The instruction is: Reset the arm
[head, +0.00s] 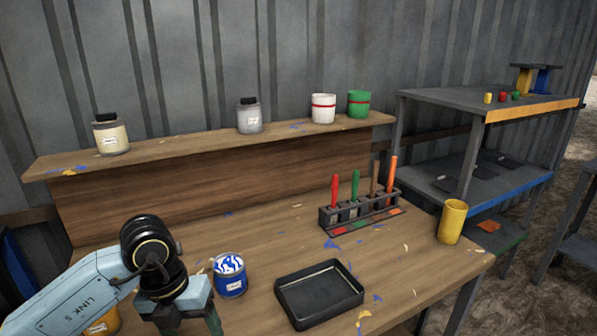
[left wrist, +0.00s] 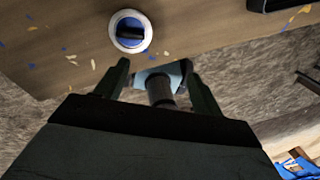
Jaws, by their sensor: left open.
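My left arm comes in from the lower left of the head view, at the front edge of the wooden workbench (head: 235,310). Its gripper is partly cut off by the bottom edge there. In the left wrist view my left gripper (left wrist: 156,64) has its two dark fingers spread, with nothing gripped. A light blue and dark part, apparently of my own body, shows beyond and between the fingers. A blue-and-white paint can (head: 230,285) stands on the bench just right of the gripper, apart from it; it also shows in the left wrist view (left wrist: 130,32). My right gripper is not in view.
A black tray (head: 320,311), a tool rack (head: 358,208) and a yellow cup (head: 452,222) stand on the bench. A yellow can (head: 106,322) is partly hidden behind my arm. Jars and pots line the raised shelf (head: 185,146). A metal rack (head: 480,180) stands right.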

